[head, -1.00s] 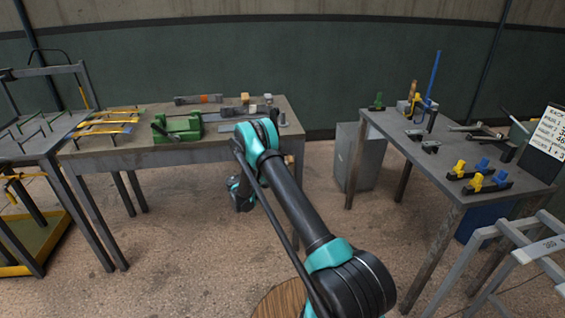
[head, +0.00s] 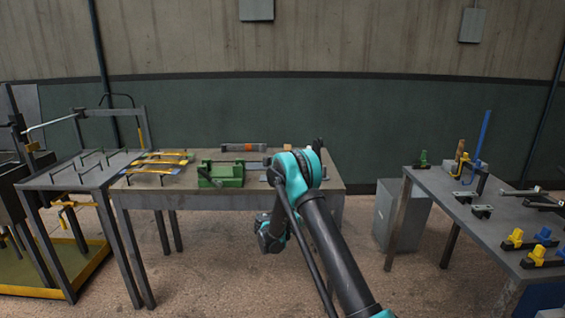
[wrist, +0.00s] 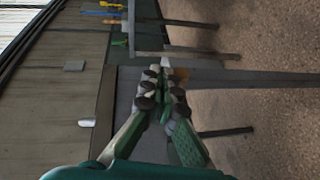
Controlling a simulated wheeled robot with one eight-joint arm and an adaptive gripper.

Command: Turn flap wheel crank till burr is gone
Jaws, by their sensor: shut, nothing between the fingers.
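My gripper (wrist: 163,88) shows in the wrist view with its fingers together and nothing between them. In the head view my arm reaches toward the middle bench (head: 180,198), and its upper joint covers the bench's right part; I cannot make out the gripper there. A green vise-like fixture (head: 221,174) stands on this bench, left of my arm. I cannot pick out a flap wheel, its crank or a burr in either view. The wrist view is turned sideways and shows benches and floor beyond the fingers.
Yellow leaf-like strips (head: 160,163) lie at the bench's left end. A grey rack table (head: 80,172) adjoins it. A right table (head: 478,215) holds yellow and blue clamps (head: 515,238). A grey cabinet (head: 400,215) stands between the benches. The floor in front is open.

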